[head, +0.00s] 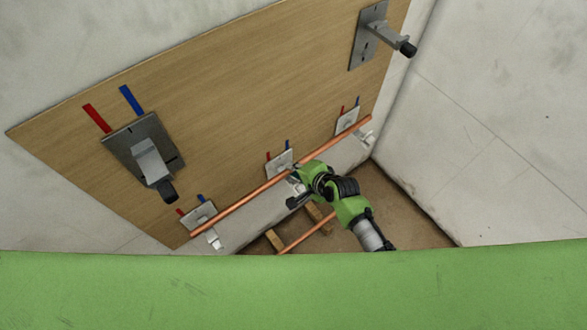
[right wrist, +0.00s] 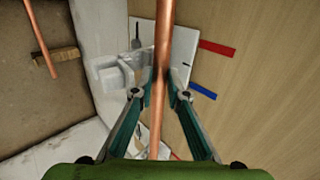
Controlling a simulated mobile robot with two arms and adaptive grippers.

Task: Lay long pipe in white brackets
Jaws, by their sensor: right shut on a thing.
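The long copper pipe (head: 240,205) runs slantwise along the lower board, passing all three white brackets: the left one (head: 213,239), the middle one (head: 283,160) and the right one (head: 365,138). My right gripper (head: 297,177) is shut on the pipe beside the middle bracket. In the right wrist view the pipe (right wrist: 164,50) passes between the fingers (right wrist: 161,96) and crosses in front of a white bracket's plate, with the bracket's arm (right wrist: 108,75) to its left. I cannot tell whether the pipe rests in the brackets. My left gripper is not in view.
A wooden board (head: 225,90) carries two grey brackets, left (head: 150,160) and upper right (head: 375,35), with red and blue marks. Another copper pipe (head: 308,232) lies low near wooden blocks (head: 275,240) on the brown floor. A pale wall (head: 490,110) stands at the right.

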